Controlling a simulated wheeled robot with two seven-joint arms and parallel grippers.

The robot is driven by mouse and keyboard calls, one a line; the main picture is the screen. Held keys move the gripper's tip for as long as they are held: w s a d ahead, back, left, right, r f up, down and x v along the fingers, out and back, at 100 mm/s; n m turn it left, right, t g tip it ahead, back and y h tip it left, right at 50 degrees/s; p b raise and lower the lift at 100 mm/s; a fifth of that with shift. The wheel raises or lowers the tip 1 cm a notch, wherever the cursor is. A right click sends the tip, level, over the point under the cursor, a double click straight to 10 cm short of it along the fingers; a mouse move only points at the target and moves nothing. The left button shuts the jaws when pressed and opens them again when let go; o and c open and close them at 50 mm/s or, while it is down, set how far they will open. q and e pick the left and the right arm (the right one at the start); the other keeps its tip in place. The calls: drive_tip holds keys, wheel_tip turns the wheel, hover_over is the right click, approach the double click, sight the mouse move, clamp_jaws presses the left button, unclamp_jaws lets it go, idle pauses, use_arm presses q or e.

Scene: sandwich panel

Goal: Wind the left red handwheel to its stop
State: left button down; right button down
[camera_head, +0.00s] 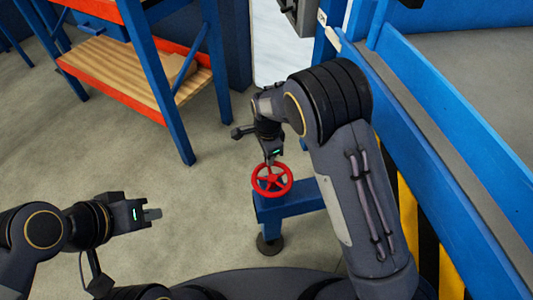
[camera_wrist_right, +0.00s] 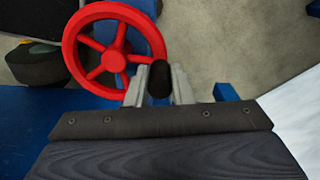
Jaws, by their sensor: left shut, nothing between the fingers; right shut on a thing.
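The red handwheel (camera_head: 272,179) has several spokes and sits on a blue stand in the middle of the head view. In the right wrist view the handwheel (camera_wrist_right: 107,61) fills the upper left. A black knob (camera_wrist_right: 160,82) stands at its rim. My right gripper (camera_wrist_right: 160,85) is shut on this knob, one finger on each side. In the head view my right gripper (camera_head: 271,159) comes down over the wheel's far edge, and the knob is hidden there. My left gripper (camera_head: 152,214) is shut and empty, left of the wheel and apart from it.
The blue stand (camera_head: 297,202) carries the wheel. A blue and orange rack with a wooden shelf (camera_head: 125,78) stands at the upper left. A blue structure (camera_head: 450,135) with yellow and black stripes runs along the right. The grey floor (camera_head: 120,165) between is clear.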

idle(0.3)
drive_tip(key=c, duration=1.3)
unclamp_jaws()
wheel_tip(320, 180, up, 8)
drive_tip(key=shift+f+p, duration=0.1)
drive_tip(key=shift+p, duration=0.35)
